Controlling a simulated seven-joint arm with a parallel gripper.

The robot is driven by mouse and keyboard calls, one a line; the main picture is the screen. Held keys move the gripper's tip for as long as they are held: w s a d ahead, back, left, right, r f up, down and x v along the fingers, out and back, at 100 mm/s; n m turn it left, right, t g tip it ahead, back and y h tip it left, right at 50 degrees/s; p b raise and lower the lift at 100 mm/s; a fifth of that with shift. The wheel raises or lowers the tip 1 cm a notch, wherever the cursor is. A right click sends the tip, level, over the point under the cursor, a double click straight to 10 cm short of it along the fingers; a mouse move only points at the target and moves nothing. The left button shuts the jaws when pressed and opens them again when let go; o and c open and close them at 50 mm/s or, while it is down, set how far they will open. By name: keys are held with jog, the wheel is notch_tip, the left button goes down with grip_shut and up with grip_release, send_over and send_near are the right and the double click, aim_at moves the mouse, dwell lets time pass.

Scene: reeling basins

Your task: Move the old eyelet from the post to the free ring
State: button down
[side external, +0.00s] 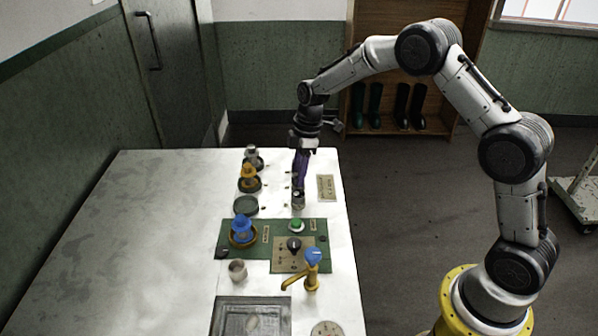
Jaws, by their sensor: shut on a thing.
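My gripper (299,186), with purple fingers, points down over the right part of the table. It is shut on a small grey piece (298,200), apparently the old eyelet. At this size I cannot tell the eyelet from the post, or whether it is still on it. An empty dark grey-green ring (246,206) lies on the table left of my gripper. The other rings in this row hold a grey piece (251,153), an orange piece (249,173) and a blue piece (243,227).
A green mat (262,225) carries a green button (296,225) and a black knob (294,244). A yellow tap with a blue handle (313,257), a grey cup (237,269) and a dark basin (250,318) stand nearer. The table's left half (130,240) is clear.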

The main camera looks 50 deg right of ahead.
jog(key=shift+f, duration=0.15)
grip_release()
dwell(0.6)
jog(key=shift+r, duration=3.5)
jog(key=shift+r, duration=0.15)
